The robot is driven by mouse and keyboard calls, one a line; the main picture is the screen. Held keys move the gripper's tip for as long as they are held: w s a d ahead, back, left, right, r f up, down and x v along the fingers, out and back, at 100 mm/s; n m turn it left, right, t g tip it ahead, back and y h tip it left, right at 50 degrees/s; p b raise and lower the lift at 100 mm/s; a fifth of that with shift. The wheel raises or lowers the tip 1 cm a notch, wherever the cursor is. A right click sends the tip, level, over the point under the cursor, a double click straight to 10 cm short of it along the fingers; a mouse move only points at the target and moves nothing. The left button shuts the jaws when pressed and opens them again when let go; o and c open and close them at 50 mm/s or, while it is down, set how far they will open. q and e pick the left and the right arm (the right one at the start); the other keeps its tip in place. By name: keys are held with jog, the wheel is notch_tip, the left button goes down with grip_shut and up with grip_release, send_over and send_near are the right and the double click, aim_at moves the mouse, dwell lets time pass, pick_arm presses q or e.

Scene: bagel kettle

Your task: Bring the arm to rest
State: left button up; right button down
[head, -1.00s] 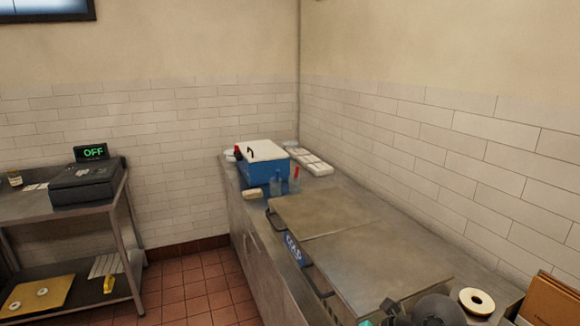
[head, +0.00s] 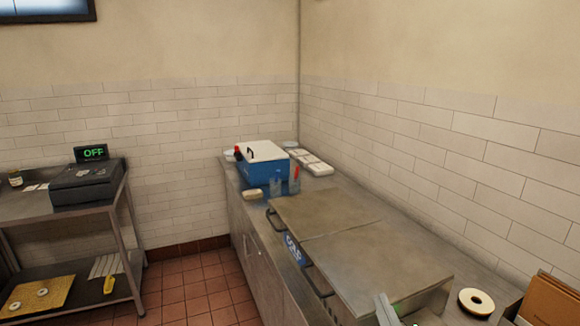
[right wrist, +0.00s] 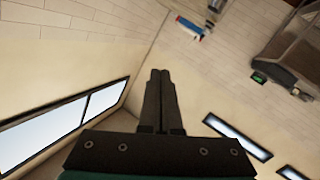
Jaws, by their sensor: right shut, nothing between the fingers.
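My right gripper (right wrist: 160,75) shows in the right wrist view with its two dark fingers pressed together and nothing between them. It is held in open air, with walls and windows behind it. In the head view, a small grey part of my right arm or gripper (head: 386,309) shows at the bottom edge, in front of the metal lids. My left gripper is not in view.
A brown box (head: 550,300) stands at lower right. A side table (head: 30,207) stands left. The tiled floor (head: 195,285) between is clear.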

jog(key=s+f+m+g, duration=0.3)
jog(key=s+f+g, duration=1.1)
jog(key=s+f, duration=0.65)
jog(key=s+f+b, duration=0.2)
jog(key=f+b, duration=0.2)
jog(key=f, duration=1.1)
jog(key=s+f+b, duration=0.2)
jog(key=f+b, duration=0.3)
jog(key=f, duration=0.9)
jog(key=s+d+f+g+b, duration=0.1)
jog(key=s+f+b, duration=0.2)
jog(key=s+f, duration=0.4)
jog(key=s+d+f+g+b, duration=0.1)
jog(key=s+d+f+b, duration=0.1)
jog(key=s+f, duration=0.5)
notch_tip(320, 180, down, 6)
jog(key=shift+s+d+r+n+b, duration=0.1)
jog(key=shift+s+d+n+b, duration=0.2)
jog(key=shift+b, duration=0.5)
jog(key=shift+a, duration=0.1)
